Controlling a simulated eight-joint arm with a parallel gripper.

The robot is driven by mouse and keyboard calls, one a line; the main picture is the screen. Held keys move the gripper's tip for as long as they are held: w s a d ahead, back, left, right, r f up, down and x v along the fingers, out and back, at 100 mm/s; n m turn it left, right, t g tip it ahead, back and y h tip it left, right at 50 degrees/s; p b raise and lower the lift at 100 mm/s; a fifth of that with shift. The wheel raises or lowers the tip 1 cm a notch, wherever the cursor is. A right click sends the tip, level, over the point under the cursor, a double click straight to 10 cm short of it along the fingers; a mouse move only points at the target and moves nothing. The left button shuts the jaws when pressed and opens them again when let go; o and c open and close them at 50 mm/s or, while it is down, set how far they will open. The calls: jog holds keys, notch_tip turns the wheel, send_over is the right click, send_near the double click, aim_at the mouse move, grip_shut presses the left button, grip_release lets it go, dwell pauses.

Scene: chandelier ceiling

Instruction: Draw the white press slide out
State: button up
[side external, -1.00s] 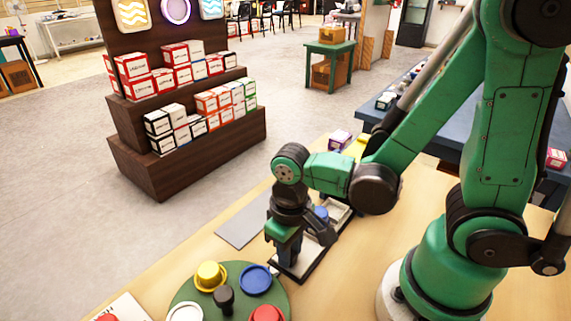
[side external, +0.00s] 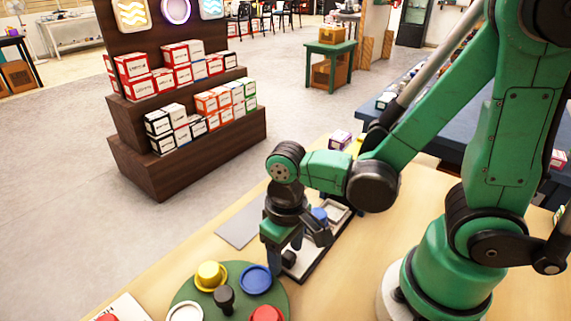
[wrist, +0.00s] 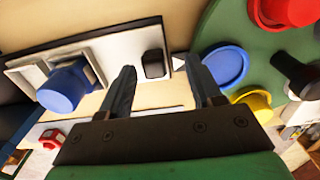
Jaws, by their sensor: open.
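The press is a long white plate (wrist: 118,52) with a black border, lying on the wooden table. In the side view the white plate (side external: 304,262) is partly hidden behind my gripper. A small black block (wrist: 153,64) stands near one end of it, and a blue cylinder (wrist: 66,86) sits at a pale frame (wrist: 28,74) at the other end. I cannot tell which white part is the slide. My gripper (wrist: 160,66) is open and empty. In the wrist view its fingers lie either side of the black block; contact is not visible.
A green round board (side external: 240,283) with a blue dish (side external: 256,279), yellow knob (side external: 210,276), black knob (side external: 224,298) and red knob (side external: 267,314) lies close to my gripper. A grey mat (side external: 240,226) lies behind. Bare table shows at the right front.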

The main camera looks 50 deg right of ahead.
jog(key=shift+r, duration=2.5)
jog(key=shift+r, duration=0.1)
jog(key=shift+r, duration=2.4)
grip_shut()
jog(key=w+d+t, duration=0.4)
jog(key=d+t, duration=0.2)
jog(key=t, duration=0.1)
jog(key=shift+w+r, duration=0.3)
jog(key=shift+r, duration=0.15)
